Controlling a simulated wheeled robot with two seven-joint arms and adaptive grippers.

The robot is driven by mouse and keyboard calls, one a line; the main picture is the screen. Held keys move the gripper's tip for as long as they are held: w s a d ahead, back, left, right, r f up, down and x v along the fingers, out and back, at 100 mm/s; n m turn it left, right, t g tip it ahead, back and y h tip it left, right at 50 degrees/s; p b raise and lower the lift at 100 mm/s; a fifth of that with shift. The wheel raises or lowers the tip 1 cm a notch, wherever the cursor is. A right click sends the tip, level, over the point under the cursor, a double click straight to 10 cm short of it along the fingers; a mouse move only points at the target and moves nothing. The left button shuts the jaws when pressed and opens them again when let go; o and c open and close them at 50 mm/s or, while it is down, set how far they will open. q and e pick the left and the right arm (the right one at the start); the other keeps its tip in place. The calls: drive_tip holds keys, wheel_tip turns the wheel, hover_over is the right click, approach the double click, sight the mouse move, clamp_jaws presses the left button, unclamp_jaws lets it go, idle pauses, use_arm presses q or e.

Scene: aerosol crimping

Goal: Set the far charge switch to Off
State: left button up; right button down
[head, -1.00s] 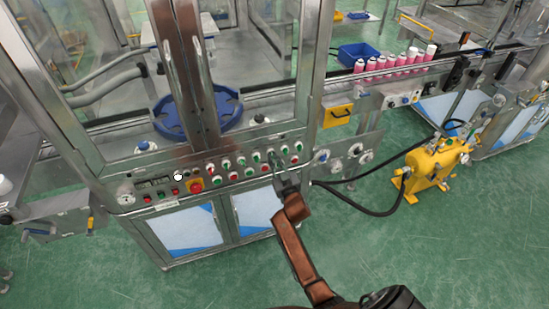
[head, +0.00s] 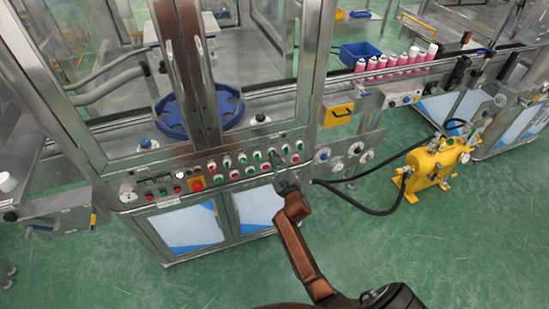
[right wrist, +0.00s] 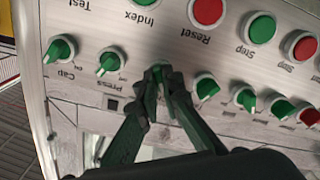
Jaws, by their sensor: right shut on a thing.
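The control panel (head: 215,172) on the front of the machine carries rows of green and red buttons and green rotary switches. My right gripper (right wrist: 161,72) is shut on a green rotary switch (right wrist: 161,66) in the switch row, between the one labelled Press (right wrist: 109,62) and another green switch (right wrist: 206,87). The fingers cover most of the held knob, and its label cannot be read. In the head view my right gripper (head: 283,182) is at the panel's lower right part. My left gripper is not in view.
Close by are the Cap switch (right wrist: 60,49), the red Reset button (right wrist: 208,10) and the green Index button (right wrist: 141,4). A yellow pump unit (head: 432,165) with a black hose stands on the floor at right. Pink cans (head: 395,62) stand on the conveyor.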

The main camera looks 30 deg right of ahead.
drive_tip(key=c, duration=2.1)
unclamp_jaws()
drive_tip(key=v, duration=1.2)
drive_tip(key=shift+r, duration=0.1)
